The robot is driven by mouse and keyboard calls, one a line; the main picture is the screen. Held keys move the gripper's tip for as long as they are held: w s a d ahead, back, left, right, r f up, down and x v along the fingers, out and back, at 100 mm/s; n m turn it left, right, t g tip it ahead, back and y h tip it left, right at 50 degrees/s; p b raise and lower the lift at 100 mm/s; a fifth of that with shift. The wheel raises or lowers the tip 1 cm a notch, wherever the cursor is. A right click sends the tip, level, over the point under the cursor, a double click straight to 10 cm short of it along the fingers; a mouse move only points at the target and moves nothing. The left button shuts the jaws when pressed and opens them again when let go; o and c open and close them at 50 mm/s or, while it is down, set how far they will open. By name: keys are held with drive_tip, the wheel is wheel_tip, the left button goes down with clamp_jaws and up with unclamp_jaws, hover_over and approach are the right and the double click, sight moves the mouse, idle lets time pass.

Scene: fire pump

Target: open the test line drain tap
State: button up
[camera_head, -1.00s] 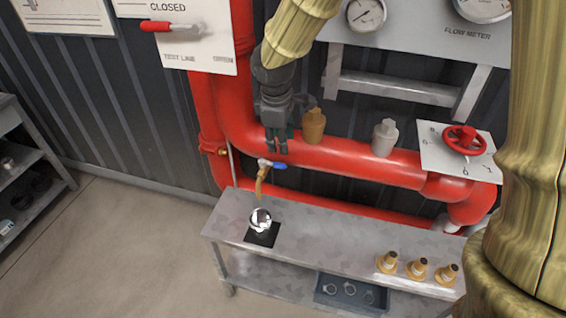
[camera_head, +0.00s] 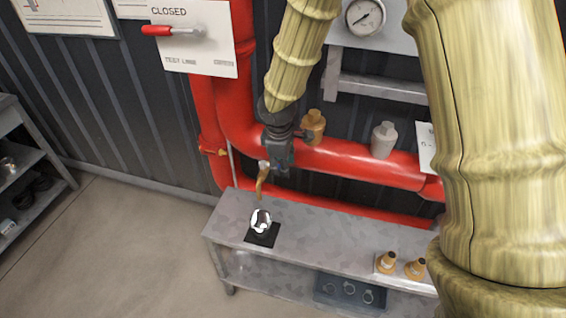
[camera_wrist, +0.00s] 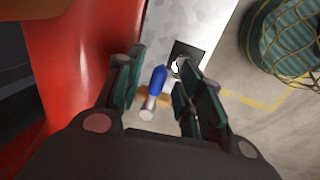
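The drain tap (camera_head: 262,178) is a brass spout on the red pipe, above the metal bench. Its blue lever (camera_wrist: 158,82) shows in the wrist view between my two fingers, with a pale round end of the tap below it. My gripper (camera_head: 280,168) is just above and beside the tap in the head view and hides the lever there. In the wrist view my gripper (camera_wrist: 160,85) is open, with gaps between the fingers and the lever. A glass vessel (camera_head: 261,220) stands on a black square (camera_head: 262,236) under the spout.
The red pipe (camera_head: 350,160) runs close behind my gripper. A panel with a red-handled lever (camera_head: 172,30) marked closed hangs at upper left. Brass fittings (camera_head: 386,262) stand on the bench (camera_head: 320,240). A shelf (camera_head: 30,170) stands left. Floor between is clear.

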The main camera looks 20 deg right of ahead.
drive_tip(key=shift+f, duration=0.1)
clamp_jaws()
